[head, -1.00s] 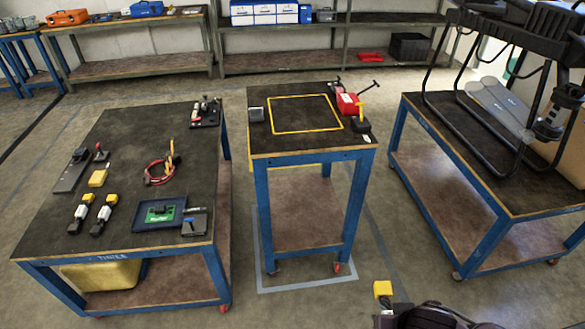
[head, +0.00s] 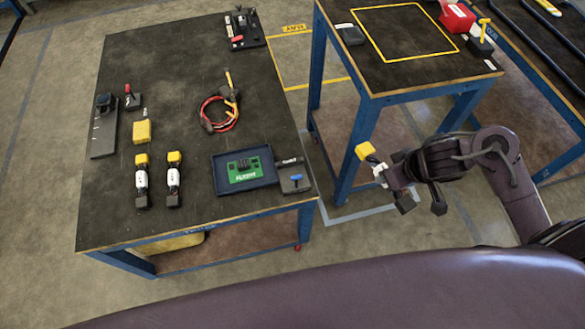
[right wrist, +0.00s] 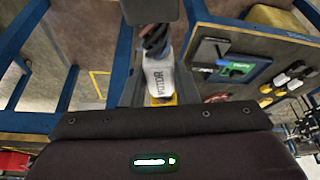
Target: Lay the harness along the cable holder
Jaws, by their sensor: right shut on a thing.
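The harness looks to be the loop of red and dark cable (head: 218,114) with a yellow-tipped end, lying on the left table. I cannot tell for sure which fixture is the cable holder; a long dark plate with an upright block (head: 104,126) lies at that table's left side. My right gripper (head: 394,182) is shut on a white piece with a yellow end (head: 366,151), held in the air right of the left table, away from the harness. In the right wrist view the white lettered piece (right wrist: 158,76) sits at the gripper (right wrist: 155,58). My left gripper is out of view.
The left table (head: 185,75) also bears two similar yellow-and-white pieces (head: 142,180), a yellow block (head: 142,131), a blue tray with a green board (head: 219,182) and a small blue-handled fixture (head: 294,177). A second table (head: 390,75) with a yellow-outlined square stands behind my right arm.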

